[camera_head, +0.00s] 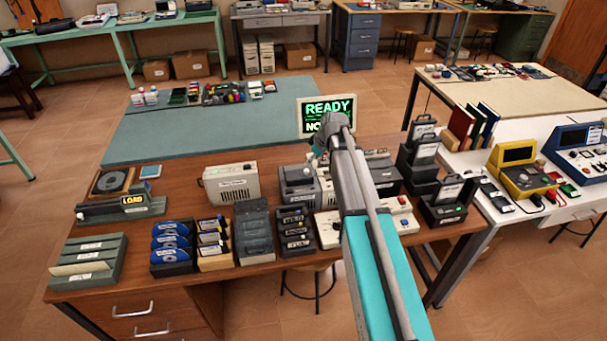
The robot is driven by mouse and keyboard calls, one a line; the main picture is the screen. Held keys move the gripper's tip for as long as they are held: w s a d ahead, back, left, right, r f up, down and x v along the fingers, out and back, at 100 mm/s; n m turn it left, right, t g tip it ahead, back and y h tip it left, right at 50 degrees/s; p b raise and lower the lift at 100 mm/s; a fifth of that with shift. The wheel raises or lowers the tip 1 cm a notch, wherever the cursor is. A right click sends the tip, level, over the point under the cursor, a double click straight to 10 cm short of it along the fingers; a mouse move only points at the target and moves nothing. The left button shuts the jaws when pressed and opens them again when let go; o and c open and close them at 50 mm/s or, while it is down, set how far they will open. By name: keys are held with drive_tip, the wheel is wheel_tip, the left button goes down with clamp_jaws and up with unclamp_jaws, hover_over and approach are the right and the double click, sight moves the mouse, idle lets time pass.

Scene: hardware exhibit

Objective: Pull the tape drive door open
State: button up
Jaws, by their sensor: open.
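My arm reaches from the lower right to the middle of the wooden workbench (190,267). My gripper (318,152) is at its end, small and partly hidden by the wrist; it is open, and I see nothing held in it. It is above and behind a grey machine (297,188) that may be the tape drive. More grey casing shows right of the arm, and the arm covers the part between. I cannot make out the door or how far it is open. A screen (313,105) behind the wrist reads "READY" and a second line starting "NO", partly covered.
A beige box (231,183), blue discs in a rack (170,242), a dark grey case (253,232) and a cartridge rack (295,231) crowd the bench around the arm. Black upright units (420,160) stand close on the right. The blue-green mat (180,140) behind is mostly clear.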

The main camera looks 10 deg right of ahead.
sight(307, 170)
drive_tip(key=shift+b+x, duration=2.35)
drive_tip(key=shift+x, duration=0.45)
clamp_jaws()
